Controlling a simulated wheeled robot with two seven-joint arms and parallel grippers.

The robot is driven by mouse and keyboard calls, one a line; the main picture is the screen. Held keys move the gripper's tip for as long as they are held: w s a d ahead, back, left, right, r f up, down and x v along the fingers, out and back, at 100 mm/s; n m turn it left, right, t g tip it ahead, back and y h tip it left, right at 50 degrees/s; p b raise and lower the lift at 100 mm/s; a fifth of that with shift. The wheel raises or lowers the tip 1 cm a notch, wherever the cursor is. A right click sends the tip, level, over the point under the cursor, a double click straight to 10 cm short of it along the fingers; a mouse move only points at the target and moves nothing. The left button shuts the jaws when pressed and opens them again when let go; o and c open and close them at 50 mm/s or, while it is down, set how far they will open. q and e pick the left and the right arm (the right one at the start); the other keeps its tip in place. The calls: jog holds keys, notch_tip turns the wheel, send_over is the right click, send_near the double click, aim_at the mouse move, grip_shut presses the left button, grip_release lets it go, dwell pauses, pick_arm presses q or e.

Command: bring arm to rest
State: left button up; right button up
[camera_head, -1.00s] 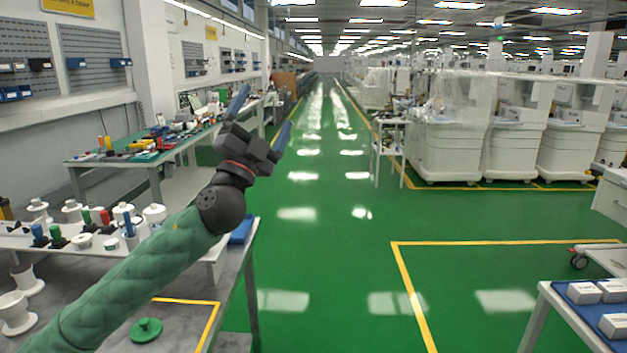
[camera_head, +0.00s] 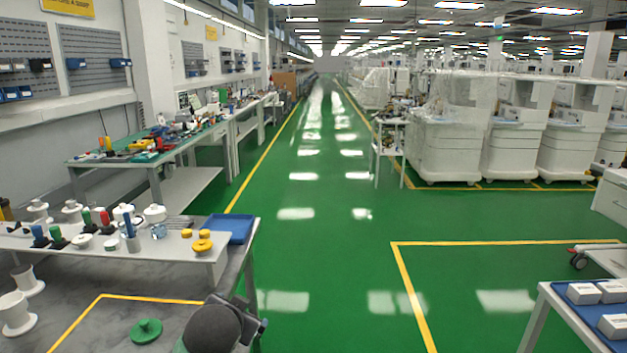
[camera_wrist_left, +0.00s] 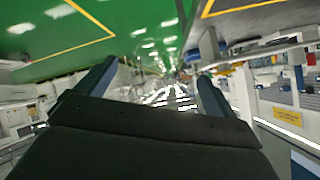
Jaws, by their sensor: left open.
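My left arm is low at the bottom of the head view, with its dark rounded wrist (camera_head: 212,330) over the front right corner of the grey workbench. My left gripper (camera_head: 255,318) is beside that wrist, mostly foreshortened, by the bench's right edge. In the left wrist view my left gripper (camera_wrist_left: 155,85) shows two blue fingers spread wide apart, with nothing between them. That view is tilted, with the green floor at the top. My right arm and gripper are not in view.
The grey workbench (camera_head: 70,290) carries a green knobbed disc (camera_head: 146,331), a white shelf (camera_head: 150,250) with several small parts, and a blue tray (camera_head: 232,228). A table with white boxes (camera_head: 585,292) stands at the right. The green floor (camera_head: 330,250) between is clear.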

pick_arm(q)
jog(key=s+d+f+n+g+h, duration=0.1)
jog(key=s+f+g, duration=0.8)
jog(key=s+f, duration=2.1)
jog(key=s+d+n, duration=0.1)
jog(key=s+n, duration=0.1)
jog(key=s, duration=0.2)
jog(key=shift+s+f+h, duration=0.3)
jog(key=shift+h, duration=0.1)
